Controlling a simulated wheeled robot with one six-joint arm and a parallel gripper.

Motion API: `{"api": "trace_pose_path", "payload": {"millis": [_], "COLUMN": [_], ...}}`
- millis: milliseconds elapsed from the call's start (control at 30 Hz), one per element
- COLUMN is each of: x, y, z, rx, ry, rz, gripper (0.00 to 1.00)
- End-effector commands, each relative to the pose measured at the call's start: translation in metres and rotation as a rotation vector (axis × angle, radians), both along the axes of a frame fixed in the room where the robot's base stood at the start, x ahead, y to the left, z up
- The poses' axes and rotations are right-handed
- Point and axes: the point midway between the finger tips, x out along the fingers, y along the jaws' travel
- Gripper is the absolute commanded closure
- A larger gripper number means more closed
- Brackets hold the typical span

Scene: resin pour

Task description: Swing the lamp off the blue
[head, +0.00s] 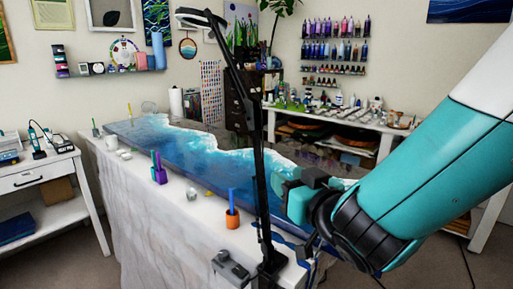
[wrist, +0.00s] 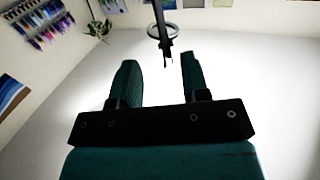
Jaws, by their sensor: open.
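The black lamp (head: 259,150) is clamped or standing at the near right corner of the draped table. Its jointed arm rises steeply, and its pale-and-black head (head: 201,18) hangs high at upper left, seemingly above the blue resin slab (head: 185,148). The slab has blue and white wave bands. My gripper (head: 296,190) is just right of the lamp's lower pole in the head view; its tips are partly unclear there. In the wrist view my gripper (wrist: 157,64) is open and empty, pointing upward, with the lamp's ring head (wrist: 180,30) and dark arm beyond the fingertips.
An orange cup (head: 232,218), a purple holder (head: 160,174) and a grey box (head: 231,269) stand along the table's near edge. A white drawer cart (head: 40,178) is at left. A shelf table with bottles (head: 335,112) stands behind. Floor shows between cart and table.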

Motion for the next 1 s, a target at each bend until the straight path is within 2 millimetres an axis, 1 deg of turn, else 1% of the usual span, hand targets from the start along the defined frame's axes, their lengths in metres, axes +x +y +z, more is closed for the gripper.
{"api": "trace_pose_path", "payload": {"millis": [33, 67, 600, 700, 800, 1000], "x": [0.010, 0.015, 0.104, 0.115, 0.122, 0.126], "y": [0.005, 0.007, 0.056, 0.063, 0.067, 0.070], "z": [0.008, 0.008, 0.006, 0.003, 0.002, 0.000], "rx": [-0.002, -0.002, 0.000, 0.000, -0.001, 0.000], "ry": [0.004, 0.004, 0.002, 0.002, 0.001, 0.001], "rz": [-0.002, -0.003, -0.003, -0.003, -0.002, -0.001], "gripper": [0.58, 0.58, 0.58, 0.58, 0.58, 0.58]}}
